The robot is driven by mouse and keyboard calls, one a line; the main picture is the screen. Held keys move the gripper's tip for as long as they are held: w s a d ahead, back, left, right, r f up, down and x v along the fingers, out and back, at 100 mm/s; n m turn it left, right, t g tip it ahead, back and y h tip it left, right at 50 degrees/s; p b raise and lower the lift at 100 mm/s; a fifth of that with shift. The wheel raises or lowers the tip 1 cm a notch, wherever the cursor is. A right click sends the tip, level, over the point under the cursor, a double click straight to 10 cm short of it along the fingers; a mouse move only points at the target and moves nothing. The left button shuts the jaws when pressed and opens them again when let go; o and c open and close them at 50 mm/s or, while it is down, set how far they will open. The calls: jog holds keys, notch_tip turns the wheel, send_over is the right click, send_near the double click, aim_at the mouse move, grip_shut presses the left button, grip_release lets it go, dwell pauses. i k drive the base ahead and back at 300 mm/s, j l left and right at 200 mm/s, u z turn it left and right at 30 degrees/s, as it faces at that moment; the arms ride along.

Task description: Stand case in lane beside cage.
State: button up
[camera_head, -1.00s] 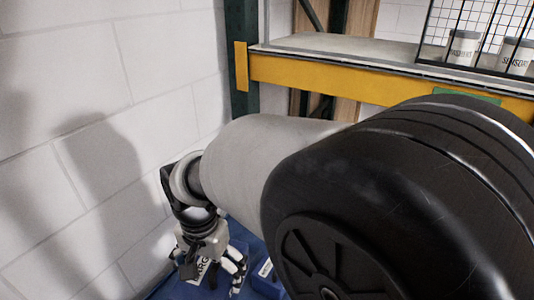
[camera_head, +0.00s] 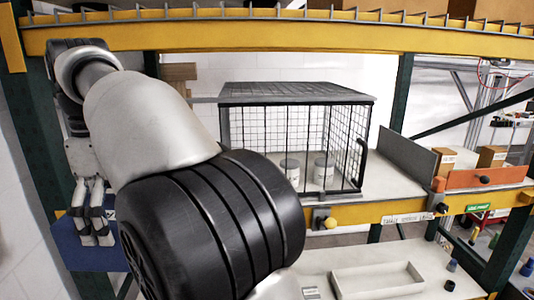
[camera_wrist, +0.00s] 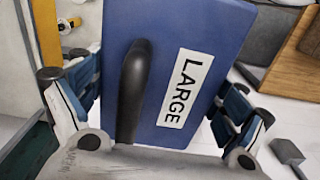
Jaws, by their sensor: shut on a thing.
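My gripper (camera_head: 95,238) is at the left of the head view, closed on the blue case (camera_head: 78,258). In the wrist view the case (camera_wrist: 218,40) fills the middle between my two fingers. It has a black handle (camera_wrist: 132,88) and a white label reading LARGE (camera_wrist: 186,88). The black wire cage (camera_head: 295,150) stands on the shelf right of my gripper, with white jars inside. Bare shelf (camera_head: 405,165) lies between the cage and a grey upright panel (camera_head: 408,150). My arm hides the shelf left of the cage, so I cannot tell how much room is there.
A yellow beam with a spiked ledge (camera_head: 290,32) crosses above the cage. A dark green post (camera_head: 38,130) stands by my arm at the left. An orange-fronted bin (camera_head: 485,178) and cardboard boxes are at the right. A white tray (camera_head: 378,280) lies on a lower surface.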

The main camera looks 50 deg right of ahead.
aim_at(369, 169)
jog(key=k+l+z, duration=0.1)
jog(key=l, duration=0.25)
jog(key=k+l+z, duration=0.1)
jog(key=k+l, duration=0.3)
jog(key=l, duration=0.25)
jog(key=k+l+z, duration=0.15)
jog(key=l, duration=0.2)
jog(key=l+z, duration=0.1)
jog(key=l, duration=0.6)
jog(key=i+l+z, duration=0.1)
jog(key=l, duration=0.65)
jog(key=i+l+u, duration=0.1)
jog(key=i+l, duration=0.2)
jog(key=i+z, duration=0.3)
jog(key=i, duration=0.2)
